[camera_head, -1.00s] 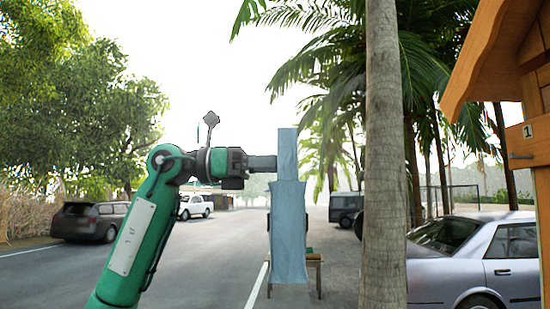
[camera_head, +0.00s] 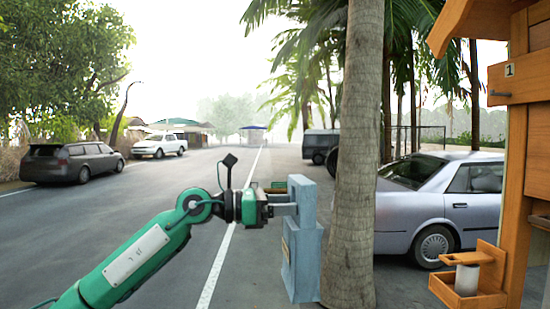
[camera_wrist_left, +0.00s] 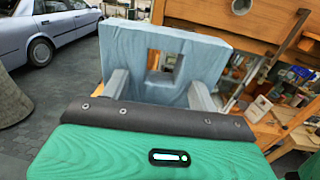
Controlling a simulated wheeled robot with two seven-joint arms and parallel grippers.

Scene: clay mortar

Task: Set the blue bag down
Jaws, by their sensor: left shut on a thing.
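The blue bag (camera_head: 303,250) is a tall, pale blue shape with a narrower upper part, held upright in the head view beside the tree trunk. My left gripper (camera_head: 290,209) comes in from the left and is shut on its upper part. In the left wrist view the blue bag (camera_wrist_left: 130,55) has a square opening, and the two fingers of my left gripper (camera_wrist_left: 155,88) reach onto it. The bag's lower end is low in the head view; I cannot tell whether it touches anything. My right gripper is not in view.
A palm trunk (camera_head: 356,150) stands just right of the bag. A wooden structure (camera_head: 515,170) with a small tray holding a white cylinder (camera_head: 467,279) is at the right. A silver car (camera_head: 440,205) is parked behind. The wrist view shows a cluttered wooden shelf (camera_wrist_left: 280,115).

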